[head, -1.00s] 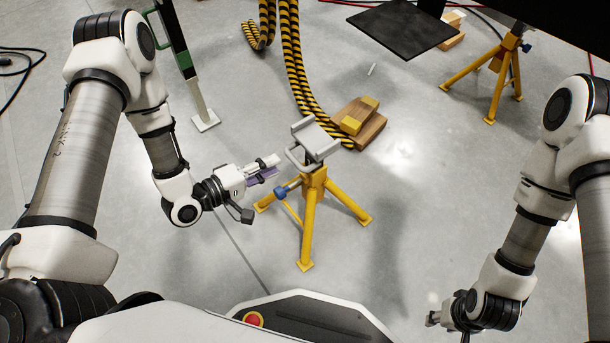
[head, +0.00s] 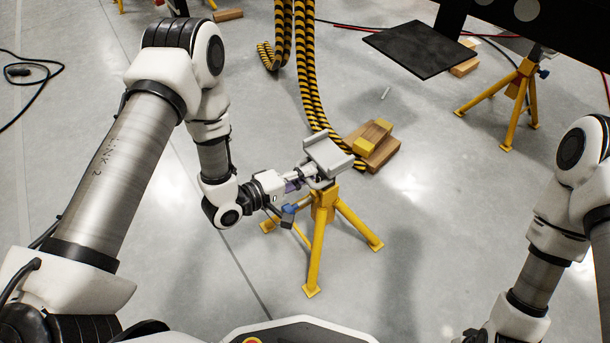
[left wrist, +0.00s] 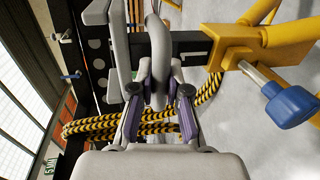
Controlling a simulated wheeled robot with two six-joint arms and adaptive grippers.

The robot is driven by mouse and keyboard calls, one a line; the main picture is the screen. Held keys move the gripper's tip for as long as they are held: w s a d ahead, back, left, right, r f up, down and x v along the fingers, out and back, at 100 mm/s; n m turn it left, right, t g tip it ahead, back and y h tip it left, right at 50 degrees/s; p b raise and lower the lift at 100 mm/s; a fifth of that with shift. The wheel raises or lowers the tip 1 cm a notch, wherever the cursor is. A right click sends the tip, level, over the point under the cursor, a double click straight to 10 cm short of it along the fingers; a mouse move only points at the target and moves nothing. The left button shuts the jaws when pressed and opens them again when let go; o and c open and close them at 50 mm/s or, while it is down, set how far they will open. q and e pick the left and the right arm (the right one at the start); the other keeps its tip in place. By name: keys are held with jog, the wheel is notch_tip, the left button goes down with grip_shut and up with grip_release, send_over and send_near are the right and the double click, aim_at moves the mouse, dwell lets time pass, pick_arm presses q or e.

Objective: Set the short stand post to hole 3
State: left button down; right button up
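The short stand (head: 322,205) is a yellow tripod with a grey U-shaped cradle (head: 328,155) on top of its post. A pin with a blue knob (head: 289,209) sticks out of the yellow collar. In the left wrist view the collar (left wrist: 235,45) and the blue knob (left wrist: 290,105) are at the right. My left gripper (head: 308,174) is at the cradle's left side. Its fingers (left wrist: 159,85) are apart, with a grey upright part of the cradle (left wrist: 157,45) between them; contact cannot be made out. The post holes are hidden. Only a dark bit of my right gripper (head: 467,335) shows at the bottom edge.
Wooden blocks (head: 372,150) and a black-and-yellow striped cable (head: 305,80) lie behind the stand. Another yellow stand (head: 515,95) is at the back right, near a dark plate (head: 420,48). The floor in front and to the right is clear.

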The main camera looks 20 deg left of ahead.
pick_arm(q)
notch_tip(320, 180, up, 9)
jog(key=p, duration=0.8)
jog(key=shift+r+p, duration=0.2)
jog(key=shift+p, duration=0.15)
jog(key=shift+f, duration=0.2)
jog(key=c, duration=1.4)
grip_release()
jog(key=shift+s, duration=0.1)
jog(key=v, duration=1.2)
jog(key=shift+f, duration=0.1)
